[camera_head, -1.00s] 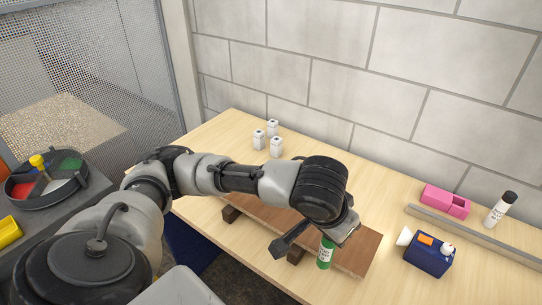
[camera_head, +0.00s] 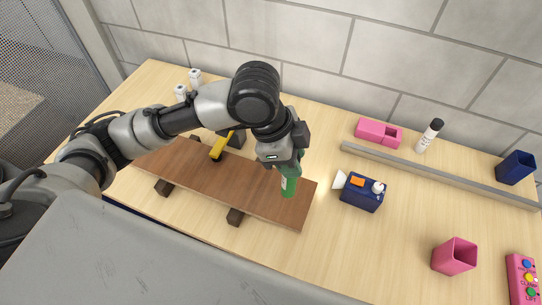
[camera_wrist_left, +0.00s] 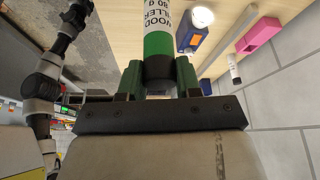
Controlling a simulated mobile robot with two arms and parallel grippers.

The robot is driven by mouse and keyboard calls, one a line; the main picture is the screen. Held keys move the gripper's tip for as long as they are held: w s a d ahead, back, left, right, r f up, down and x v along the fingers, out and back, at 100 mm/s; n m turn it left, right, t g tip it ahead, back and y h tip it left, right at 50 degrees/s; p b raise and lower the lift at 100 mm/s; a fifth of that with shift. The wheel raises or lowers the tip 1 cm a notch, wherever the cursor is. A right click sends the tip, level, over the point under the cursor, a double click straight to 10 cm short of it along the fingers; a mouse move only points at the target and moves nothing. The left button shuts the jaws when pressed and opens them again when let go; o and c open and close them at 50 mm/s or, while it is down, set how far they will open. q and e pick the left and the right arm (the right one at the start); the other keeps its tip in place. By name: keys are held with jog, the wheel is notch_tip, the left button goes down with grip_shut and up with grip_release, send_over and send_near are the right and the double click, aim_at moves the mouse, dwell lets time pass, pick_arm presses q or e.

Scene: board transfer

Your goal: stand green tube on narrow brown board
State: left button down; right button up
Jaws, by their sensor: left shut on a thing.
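The green tube (camera_head: 289,184) has a white label and a black end, which shows in the wrist view with the tube's green part (camera_wrist_left: 158,43). My left gripper (camera_head: 291,166) is shut on that end and holds the tube roughly upright. The fingers (camera_wrist_left: 158,76) lie on both sides of it. The tube is over the right part of the brown board (camera_head: 235,190). I cannot tell whether its lower end touches the board. My right gripper is not in view.
Dark blocks (camera_head: 235,217) hold the board above the table. A yellow-handled tool (camera_head: 221,147) is at its back edge. A blue box (camera_head: 362,192) stands to the right, before a long grey bar (camera_head: 440,176). A pink cup (camera_head: 454,256) stands at the front right.

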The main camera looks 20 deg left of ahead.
pick_arm(q)
jog(key=w+a+f+p, duration=0.1)
jog(key=a+f, duration=0.2)
jog(key=f, duration=0.3)
jog(key=shift+w+f, duration=0.2)
jog(key=shift+w, duration=0.2)
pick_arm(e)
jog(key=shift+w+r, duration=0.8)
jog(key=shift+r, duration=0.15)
pick_arm(q)
jog(key=c, duration=0.8)
grip_release()
jog(key=shift+a+f, duration=0.1)
jog(key=shift+a, duration=0.05)
jog(key=b+v, duration=0.1)
jog(key=v, duration=1.1)
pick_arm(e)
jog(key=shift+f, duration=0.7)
